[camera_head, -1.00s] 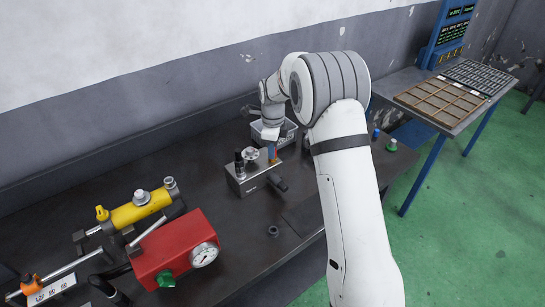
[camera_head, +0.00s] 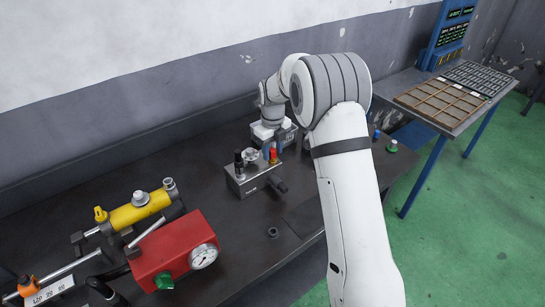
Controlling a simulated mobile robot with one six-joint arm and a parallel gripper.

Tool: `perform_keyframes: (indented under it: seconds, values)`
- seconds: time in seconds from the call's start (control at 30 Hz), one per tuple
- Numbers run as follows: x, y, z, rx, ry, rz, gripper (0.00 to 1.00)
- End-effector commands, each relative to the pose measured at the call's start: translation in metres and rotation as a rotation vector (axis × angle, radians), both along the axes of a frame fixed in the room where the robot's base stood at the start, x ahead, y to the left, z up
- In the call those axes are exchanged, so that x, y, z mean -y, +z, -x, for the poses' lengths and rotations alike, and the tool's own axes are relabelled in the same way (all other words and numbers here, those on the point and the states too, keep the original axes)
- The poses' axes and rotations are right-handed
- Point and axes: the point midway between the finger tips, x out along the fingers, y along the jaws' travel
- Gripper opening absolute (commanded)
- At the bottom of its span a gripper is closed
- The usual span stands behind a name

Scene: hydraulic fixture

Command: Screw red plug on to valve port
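The red plug (camera_head: 273,155) is small and upright at the right end of the top of the grey valve block (camera_head: 249,182). It appears to sit at a port there, but how far it is seated is too small to tell. My gripper (camera_head: 272,147) points down right at the plug, with bluish fingers beside it. Whether the fingers touch the plug or stand apart from it cannot be made out. My wrist is above and hides part of the area behind.
A grey bin (camera_head: 287,132) stands behind the gripper. A red pump (camera_head: 172,252) with a gauge and a yellow cylinder (camera_head: 140,209) lie at left. A small dark ring (camera_head: 272,232) lies in front. Blue (camera_head: 376,134) and green-white (camera_head: 392,146) plugs stand at right.

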Motion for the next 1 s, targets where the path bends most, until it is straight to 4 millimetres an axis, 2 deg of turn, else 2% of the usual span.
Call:
perform_keyframes:
  seconds: [0.37, 0.73, 1.0]
  values:
    - [0.0, 0.005, -0.001, 0.002, 0.002, 0.0, 0.47]
    - [0.0, 0.062, -0.001, 0.004, 0.001, 0.0, 0.47]
    - [0.0, 0.079, 0.0, 0.001, 0.004, 0.0, 0.47]
